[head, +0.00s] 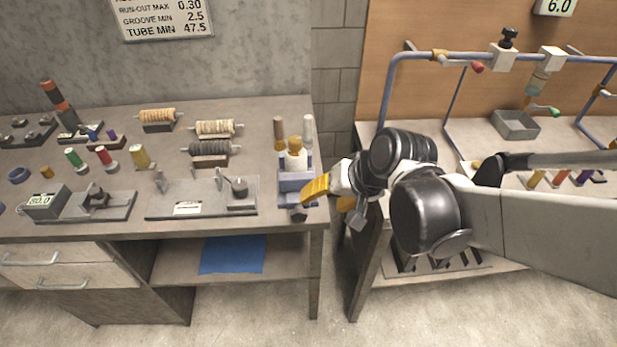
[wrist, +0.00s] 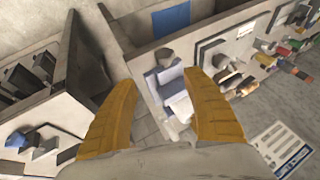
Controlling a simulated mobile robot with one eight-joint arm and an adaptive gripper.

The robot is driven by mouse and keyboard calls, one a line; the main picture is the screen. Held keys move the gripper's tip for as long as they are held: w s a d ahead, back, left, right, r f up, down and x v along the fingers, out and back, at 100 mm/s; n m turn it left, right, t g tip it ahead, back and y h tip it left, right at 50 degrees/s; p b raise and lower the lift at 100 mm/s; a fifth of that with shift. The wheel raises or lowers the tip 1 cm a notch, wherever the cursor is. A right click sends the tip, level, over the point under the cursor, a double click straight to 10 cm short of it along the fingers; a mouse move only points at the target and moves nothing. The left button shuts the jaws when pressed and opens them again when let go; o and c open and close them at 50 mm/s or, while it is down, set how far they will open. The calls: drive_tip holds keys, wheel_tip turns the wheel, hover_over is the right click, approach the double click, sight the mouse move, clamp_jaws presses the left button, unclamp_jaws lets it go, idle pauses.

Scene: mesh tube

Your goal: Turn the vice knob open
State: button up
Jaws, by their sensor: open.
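The pale blue-lavender vice (head: 297,184) sits at the right front corner of the left workbench. Its dark grey knob (head: 298,214) sticks out at the bench's front edge. In the wrist view the vice (wrist: 171,88) shows between and beyond my fingers, with the grey knob (wrist: 165,55) at its upper end. My gripper (head: 325,192) is to the right of the vice, its yellow fingers pointing left toward it. In the wrist view my gripper (wrist: 158,79) has its two yellow fingers spread with nothing between them. Whether a finger touches the vice cannot be told.
Upright handled tools (head: 294,150) stand at the vice. A flat plate with a small fixture (head: 205,200) lies to its left. A second bench (head: 370,240) with a blue tube frame (head: 392,85) stands right, across a narrow gap. A blue sheet (head: 232,254) lies on the lower shelf.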

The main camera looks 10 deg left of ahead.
sight(303, 212)
drive_tip(key=b+x, duration=0.1)
drive_tip(key=x, duration=0.3)
drive_tip(key=b+x, duration=0.2)
drive_tip(key=x, duration=0.2)
drive_tip(key=a+b+x, duration=0.1)
drive_tip(key=x, duration=0.3)
drive_tip(key=shift+s+r+b, duration=0.15)
drive_tip(key=shift+s+b, duration=0.2)
drive_tip(key=shift+b, duration=0.05)
drive_tip(key=c, duration=1.2)
